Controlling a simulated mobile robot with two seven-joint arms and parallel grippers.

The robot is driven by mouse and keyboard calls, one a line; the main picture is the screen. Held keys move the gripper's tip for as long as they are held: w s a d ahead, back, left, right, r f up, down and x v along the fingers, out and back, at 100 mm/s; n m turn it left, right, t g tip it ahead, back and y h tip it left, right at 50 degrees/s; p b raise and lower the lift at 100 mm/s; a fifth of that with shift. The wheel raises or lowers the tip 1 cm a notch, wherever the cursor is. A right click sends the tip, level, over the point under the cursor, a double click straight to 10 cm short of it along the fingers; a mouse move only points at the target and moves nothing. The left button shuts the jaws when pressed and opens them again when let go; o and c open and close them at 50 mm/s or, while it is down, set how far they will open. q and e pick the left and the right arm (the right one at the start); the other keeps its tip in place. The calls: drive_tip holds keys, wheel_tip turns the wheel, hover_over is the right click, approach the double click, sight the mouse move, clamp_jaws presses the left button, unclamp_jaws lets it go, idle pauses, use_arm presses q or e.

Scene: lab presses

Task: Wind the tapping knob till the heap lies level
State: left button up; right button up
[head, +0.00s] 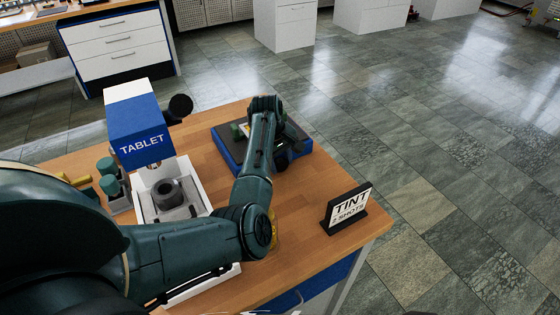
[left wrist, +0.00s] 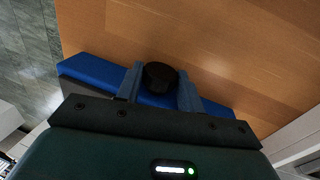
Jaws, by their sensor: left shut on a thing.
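A low blue box with a dark top (head: 225,150) stands on the wooden bench. A black round knob (head: 281,164) shows at its front right side; the left wrist view shows it (left wrist: 160,74) between my two fingers. My left gripper (left wrist: 159,88) is shut on this knob, one finger on each side. In the head view my left arm reaches over the box and covers much of its top. A small green and yellow part shows on the box's left. The heap cannot be made out. My right gripper is not in view.
A press marked TABLET (head: 141,145) stands left of the box, with a grey cup (head: 167,192) in its white base. A sign reading TINT 2 SHOTS (head: 347,208) stands near the bench's right edge. Bare wood (head: 310,185) lies between box and sign.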

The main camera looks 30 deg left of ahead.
use_arm(q)
drive_tip(key=shift+w+g+y, duration=0.2)
drive_tip(key=shift+g+y, duration=0.3)
drive_tip(key=shift+g, duration=0.4)
drive_tip(key=shift+w+d+f+g+y+b, duration=0.1)
drive_tip(key=shift+f+g+y+b, duration=0.1)
drive_tip(key=shift+g+y+b, duration=0.4)
drive_tip(key=shift+g+b, duration=0.3)
drive_tip(key=shift+b, duration=0.5)
drive_tip(key=shift+f+g+y+b, duration=0.15)
drive_tip(key=shift+g+y+b, duration=0.2)
drive_tip(key=shift+b, duration=0.75)
drive_tip(key=g+b, duration=0.1)
drive_tip(key=b, duration=0.1)
drive_tip(key=shift+w+d+b, duration=0.1)
drive_tip(key=shift+b, duration=0.3)
drive_tip(key=shift+r+y+b, duration=0.2)
drive_tip(key=shift+y+b, duration=0.15)
drive_tip(key=shift+b, duration=0.25)
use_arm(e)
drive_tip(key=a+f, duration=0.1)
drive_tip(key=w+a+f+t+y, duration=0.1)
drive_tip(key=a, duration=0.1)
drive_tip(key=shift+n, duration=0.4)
use_arm(q)
drive_tip(key=shift+r, duration=0.1)
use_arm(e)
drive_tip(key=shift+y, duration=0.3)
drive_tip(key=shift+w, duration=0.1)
